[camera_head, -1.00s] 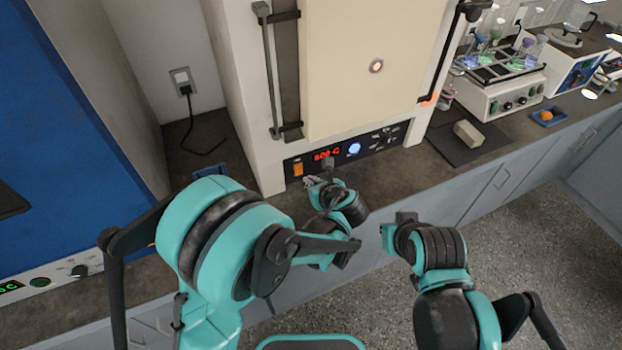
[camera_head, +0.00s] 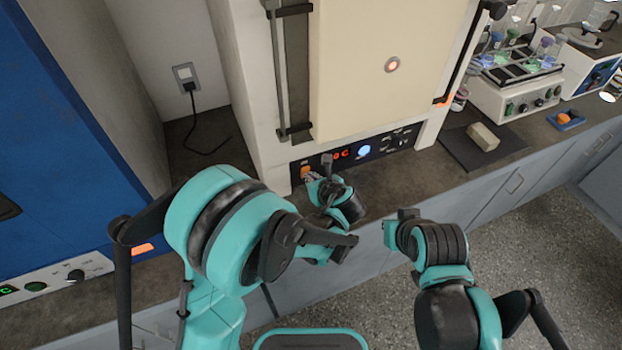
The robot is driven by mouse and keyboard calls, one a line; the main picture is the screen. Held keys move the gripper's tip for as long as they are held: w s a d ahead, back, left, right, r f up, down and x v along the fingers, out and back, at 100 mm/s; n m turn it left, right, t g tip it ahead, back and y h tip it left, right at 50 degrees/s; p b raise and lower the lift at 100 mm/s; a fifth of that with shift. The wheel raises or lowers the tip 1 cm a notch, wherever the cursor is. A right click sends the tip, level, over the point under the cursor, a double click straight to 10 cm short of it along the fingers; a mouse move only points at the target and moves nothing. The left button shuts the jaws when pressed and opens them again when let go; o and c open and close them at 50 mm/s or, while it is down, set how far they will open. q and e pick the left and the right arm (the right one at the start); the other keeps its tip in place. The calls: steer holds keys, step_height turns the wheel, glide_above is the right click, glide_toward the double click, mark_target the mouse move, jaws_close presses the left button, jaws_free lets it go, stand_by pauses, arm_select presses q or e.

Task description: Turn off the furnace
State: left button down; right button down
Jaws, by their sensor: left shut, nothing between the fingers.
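The furnace (camera_head: 362,70) is a tall cream box with its door closed and a glowing round port in the middle. Its black control panel (camera_head: 404,141) runs along the bottom, with an orange switch (camera_head: 305,172), a red display (camera_head: 341,154) partly hidden by my arm, and a lit round blue-white button (camera_head: 364,151). My left gripper (camera_head: 309,178) is shut and empty, right in front of the orange switch; I cannot tell whether it touches. My right arm is at the lower right, with its wrist (camera_head: 405,222) in front of the cabinets; its fingers cannot be made out.
A blue machine (camera_head: 60,130) stands at the left. A wall socket (camera_head: 186,76) with a plugged black cable is behind. A dark mat with a pale block (camera_head: 484,136) lies right of the furnace, beside a water bath with flasks (camera_head: 515,95).

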arm_select(q)
steer(key=shift+r, duration=0.15)
arm_select(e)
steer(key=shift+r, duration=0.15)
arm_select(q)
steer(key=shift+r+p, duration=0.6)
steer(key=shift+r, duration=0.2)
arm_select(e)
steer(key=shift+r, duration=0.45)
